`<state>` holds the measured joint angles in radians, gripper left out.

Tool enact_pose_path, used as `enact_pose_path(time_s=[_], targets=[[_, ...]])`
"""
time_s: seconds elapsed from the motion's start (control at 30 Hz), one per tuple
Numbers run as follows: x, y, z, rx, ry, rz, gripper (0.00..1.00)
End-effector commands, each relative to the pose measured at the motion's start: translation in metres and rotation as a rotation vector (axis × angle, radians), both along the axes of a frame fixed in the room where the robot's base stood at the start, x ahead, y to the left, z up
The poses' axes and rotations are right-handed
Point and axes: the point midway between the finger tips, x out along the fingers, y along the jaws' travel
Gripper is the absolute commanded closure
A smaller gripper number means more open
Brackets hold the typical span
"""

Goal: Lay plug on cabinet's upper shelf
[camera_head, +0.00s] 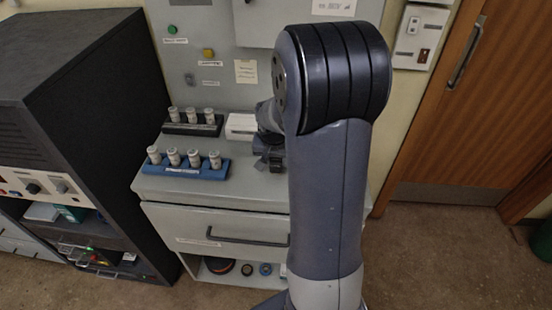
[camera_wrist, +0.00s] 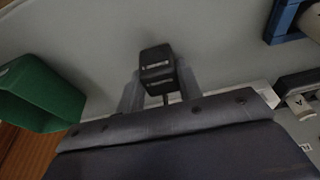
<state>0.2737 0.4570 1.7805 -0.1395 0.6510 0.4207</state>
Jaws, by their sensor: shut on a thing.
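The plug (camera_wrist: 156,68) is a small black block with pale markings, in the middle of the wrist view. My gripper (camera_wrist: 158,88) is shut on it, with a finger at each side. In the head view my gripper (camera_head: 270,148) is over the right part of the grey cabinet's top (camera_head: 255,188), partly behind my arm. The cabinet (camera_head: 225,218) has a handled drawer and an open lower space with round items inside. I cannot make out which part is its upper shelf. My arm hides the cabinet's right side.
A blue rack (camera_head: 185,170) and a black rack (camera_head: 192,128) with several white cylinders stand left of my gripper. A white box (camera_head: 240,126) is close behind. A green container (camera_wrist: 40,95) shows left in the wrist view. A dark equipment rack (camera_head: 75,110) stands at left.

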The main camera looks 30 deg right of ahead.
Motion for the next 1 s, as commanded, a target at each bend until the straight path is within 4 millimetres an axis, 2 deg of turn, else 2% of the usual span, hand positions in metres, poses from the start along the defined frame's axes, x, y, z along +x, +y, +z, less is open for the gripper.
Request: enact_pose_path(time_s=[0.07,0.1,0.33,0.57,0.73,0.87,1.0], targets=[[0.0,0.0,-0.004,0.0,0.0,0.0,0.89],[0.0,0.0,-0.003,0.0,0.0,0.0,0.64],[0.0,0.0,-0.002,0.0,0.0,0.0,0.45],[0.0,0.0,-0.002,0.0,0.0,0.0,0.44],[0.0,0.0,0.005,0.0,-0.002,0.0,0.44],[-0.004,0.003,0.023,-0.002,-0.005,0.0,0.44],[-0.01,0.007,0.051,-0.002,-0.007,0.001,0.44]])
